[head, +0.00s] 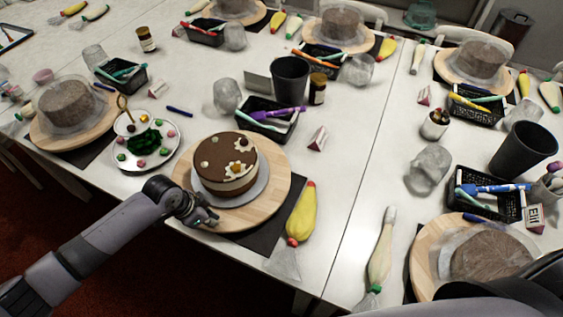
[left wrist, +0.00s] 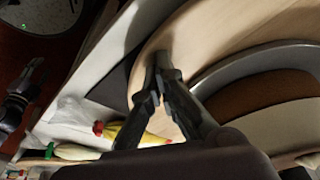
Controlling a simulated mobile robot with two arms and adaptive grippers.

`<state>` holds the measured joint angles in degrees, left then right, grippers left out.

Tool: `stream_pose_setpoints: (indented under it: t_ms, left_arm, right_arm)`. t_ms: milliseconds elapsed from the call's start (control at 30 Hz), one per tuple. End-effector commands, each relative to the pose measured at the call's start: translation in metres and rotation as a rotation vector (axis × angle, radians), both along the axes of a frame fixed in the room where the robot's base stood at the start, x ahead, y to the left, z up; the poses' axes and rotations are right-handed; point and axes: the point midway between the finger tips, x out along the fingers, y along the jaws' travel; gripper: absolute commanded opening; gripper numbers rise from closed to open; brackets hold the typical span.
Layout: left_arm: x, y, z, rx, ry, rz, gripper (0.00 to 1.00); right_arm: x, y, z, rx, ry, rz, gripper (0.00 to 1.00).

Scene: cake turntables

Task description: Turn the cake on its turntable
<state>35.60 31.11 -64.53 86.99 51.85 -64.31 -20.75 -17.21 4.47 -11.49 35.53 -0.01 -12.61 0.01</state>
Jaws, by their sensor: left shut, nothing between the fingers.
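My left gripper (head: 205,219) is at the turntable's front left edge, beside the cake. In the left wrist view its fingers (left wrist: 160,65) are shut together with nothing between them, over or against the turntable's rim (left wrist: 190,40); contact is hard to tell. The cake (left wrist: 250,97) shows at the right there.
A yellow piping bag (head: 301,212) lies right of the turntable. A tiered plate of sweets (head: 122,158) stands close on the left. A black basket with pens (head: 265,118) and a black cup (head: 289,80) are behind. Another turntable (head: 428,250) is at the right.

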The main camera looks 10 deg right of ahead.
Motion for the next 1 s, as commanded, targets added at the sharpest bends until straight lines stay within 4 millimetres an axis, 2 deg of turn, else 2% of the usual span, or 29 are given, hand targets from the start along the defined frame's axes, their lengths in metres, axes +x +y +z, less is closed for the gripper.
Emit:
stream_pose_setpoints:
  t_ms: [267,600,700,1000]
  left_arm:
    - [-0.001,-0.004,0.000,0.000,0.001,-0.001,0.00]
    - [-0.013,-0.051,0.001,-0.001,0.001,-0.003,0.00]
    - [-0.015,-0.059,0.000,0.000,0.000,-0.002,0.00]
    - [-0.015,-0.061,0.000,0.001,0.000,0.000,0.00]
  right_arm:
    - [0.000,-0.001,0.001,-0.001,0.000,0.000,0.41]
    - [0.000,-0.002,0.015,-0.003,-0.001,0.000,0.41]
    - [0.000,-0.003,0.017,-0.003,0.000,0.000,0.41]
    - [0.000,-0.003,0.016,-0.004,0.000,0.001,0.41]
